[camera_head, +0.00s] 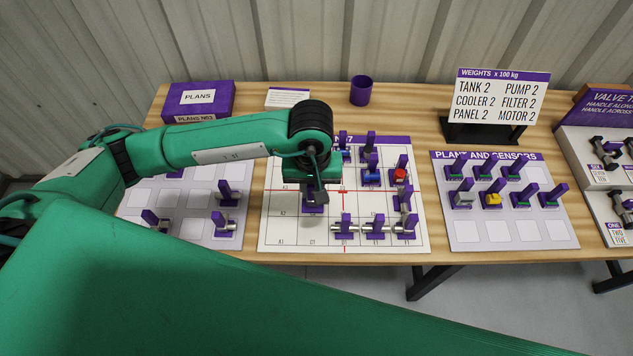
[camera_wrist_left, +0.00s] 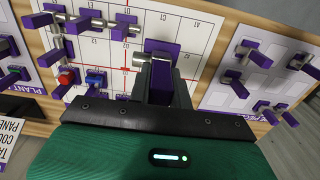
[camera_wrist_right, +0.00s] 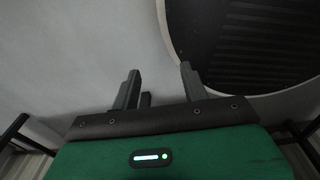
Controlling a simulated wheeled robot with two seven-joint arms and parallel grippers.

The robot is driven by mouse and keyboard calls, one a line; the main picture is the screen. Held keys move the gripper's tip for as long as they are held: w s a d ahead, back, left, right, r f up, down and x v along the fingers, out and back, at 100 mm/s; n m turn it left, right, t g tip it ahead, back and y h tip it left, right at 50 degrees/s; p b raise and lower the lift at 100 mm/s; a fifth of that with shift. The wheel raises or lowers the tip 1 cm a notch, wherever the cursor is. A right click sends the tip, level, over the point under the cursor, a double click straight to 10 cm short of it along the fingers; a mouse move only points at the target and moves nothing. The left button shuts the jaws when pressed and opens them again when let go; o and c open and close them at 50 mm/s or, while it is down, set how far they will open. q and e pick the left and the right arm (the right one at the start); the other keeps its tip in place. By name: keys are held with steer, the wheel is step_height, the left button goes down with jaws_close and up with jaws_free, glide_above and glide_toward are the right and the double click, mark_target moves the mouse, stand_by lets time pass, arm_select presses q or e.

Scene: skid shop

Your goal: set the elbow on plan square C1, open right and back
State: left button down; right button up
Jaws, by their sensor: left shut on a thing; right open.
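My left gripper (camera_head: 314,190) is shut on the elbow, a grey pipe piece with a purple block. The purple block (camera_head: 313,209) shows below the fingers, over the front left part of the white plan board (camera_head: 275,228). In the left wrist view the elbow's grey pipe (camera_wrist_left: 140,60) sticks out beside the purple block. The gripper hides much of the elbow and the square under it. I cannot tell whether it touches the board. My right gripper (camera_wrist_right: 159,78) is open and empty, away from the bench.
Several grey fittings (camera_head: 345,227) stand in the board's front row, right of the held elbow. A red-topped piece (camera_head: 399,174) and blue pieces stand farther back. Fitting trays lie left (camera_head: 190,232) and right (camera_head: 480,235) of the board. The front left board corner is clear.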

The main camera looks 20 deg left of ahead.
mark_target(312, 201)
arm_select(q)
steer(key=shift+f, duration=0.2)
steer(key=shift+a+f, duration=0.1)
steer(key=shift+f, duration=0.15)
step_height(312, 201, down, 3)
steer(key=shift+r+b, duration=0.2)
steer(key=shift+b, duration=0.5)
steer(key=shift+f+b, duration=0.9)
steer(key=shift+b, duration=0.25)
steer(key=shift+f, duration=0.15)
arm_select(e)
steer(key=f, duration=0.4)
steer(key=shift+w+a, duration=0.1)
steer(key=shift+a, duration=0.3)
